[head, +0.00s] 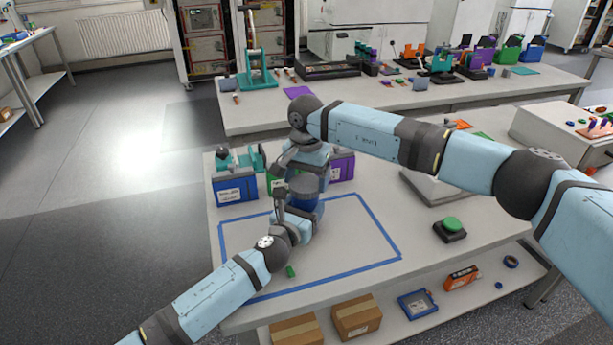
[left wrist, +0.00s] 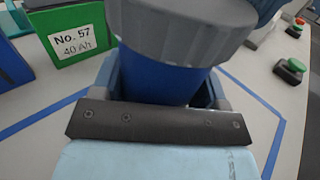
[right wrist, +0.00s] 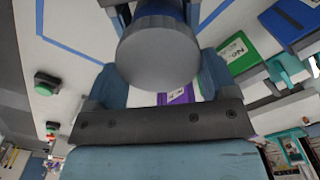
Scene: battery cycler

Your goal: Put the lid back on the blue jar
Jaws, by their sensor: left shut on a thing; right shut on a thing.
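The blue jar (head: 305,200) stands upright over the taped area of the table. My left gripper (head: 300,210) is shut around its body, and the jar fills the left wrist view (left wrist: 155,75). The grey round lid (head: 303,184) is over the jar's mouth, with no clear gap between them in the left wrist view (left wrist: 195,28). My right gripper (head: 302,176) reaches down from above and is shut on the lid, which shows large in the right wrist view (right wrist: 158,55). I cannot tell whether the lid is fully seated.
A blue box (head: 235,190), a green box (left wrist: 70,35) and a purple box (head: 343,167) stand behind the jar. Blue tape (head: 385,232) outlines a mostly clear area. A small green piece (head: 291,271) lies in it. A green button (head: 451,225) sits at the right.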

